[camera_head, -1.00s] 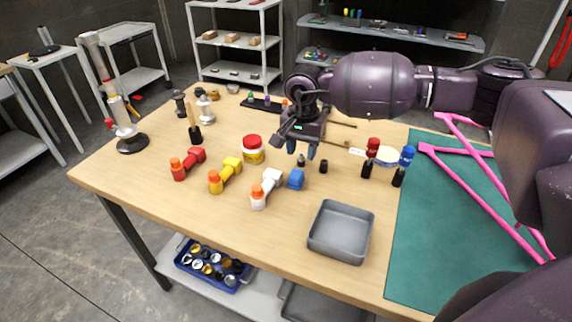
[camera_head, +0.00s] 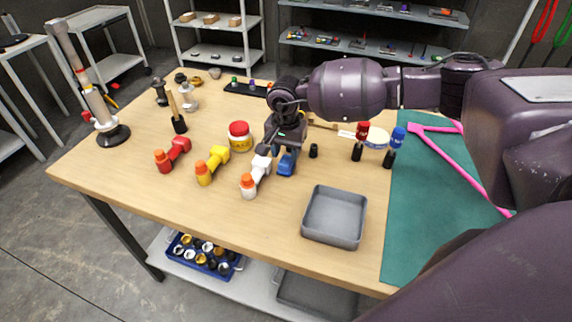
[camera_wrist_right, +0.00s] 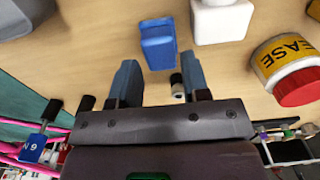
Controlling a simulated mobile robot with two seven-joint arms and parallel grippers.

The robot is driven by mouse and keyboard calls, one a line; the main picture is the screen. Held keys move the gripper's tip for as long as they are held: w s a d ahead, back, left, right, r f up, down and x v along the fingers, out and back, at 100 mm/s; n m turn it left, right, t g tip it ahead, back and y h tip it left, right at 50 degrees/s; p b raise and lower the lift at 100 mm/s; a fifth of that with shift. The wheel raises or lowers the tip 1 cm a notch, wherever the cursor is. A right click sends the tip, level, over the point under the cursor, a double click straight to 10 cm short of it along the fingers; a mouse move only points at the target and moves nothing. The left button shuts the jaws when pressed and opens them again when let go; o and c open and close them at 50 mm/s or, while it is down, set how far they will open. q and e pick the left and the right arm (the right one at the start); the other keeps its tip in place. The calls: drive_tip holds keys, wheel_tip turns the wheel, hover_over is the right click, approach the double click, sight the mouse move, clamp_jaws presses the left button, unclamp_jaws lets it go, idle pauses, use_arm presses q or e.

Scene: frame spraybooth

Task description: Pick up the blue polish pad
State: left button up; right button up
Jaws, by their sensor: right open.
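In the right wrist view my right gripper (camera_wrist_right: 161,78) is open and empty. The pad (camera_wrist_right: 158,46) shows there just beyond the fingertips, roughly in line with the gap between them. The fingers look clear of it. My left gripper is not in view.
A grey tray (camera_head: 334,216) stands to the right on the table (camera_head: 225,218). A yellow bottle (camera_head: 211,165), a red bottle (camera_head: 172,154) and a grease jar (camera_head: 240,136) are to the left. A small black bottle (camera_head: 313,151) is close on the right.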

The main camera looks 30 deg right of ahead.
sight(286, 159)
wheel_tip(286, 159, down, 3)
drive_tip(key=shift+d+f, duration=0.1)
drive_tip(key=shift+f, duration=0.1)
drive_tip(key=shift+c, duration=0.4)
drive_tip(key=c, duration=0.5)
drive_tip(key=shift+r, duration=0.1)
drive_tip(key=shift+r, duration=0.25)
wheel_tip(286, 159, up, 20)
drive_tip(key=shift+f, duration=0.25)
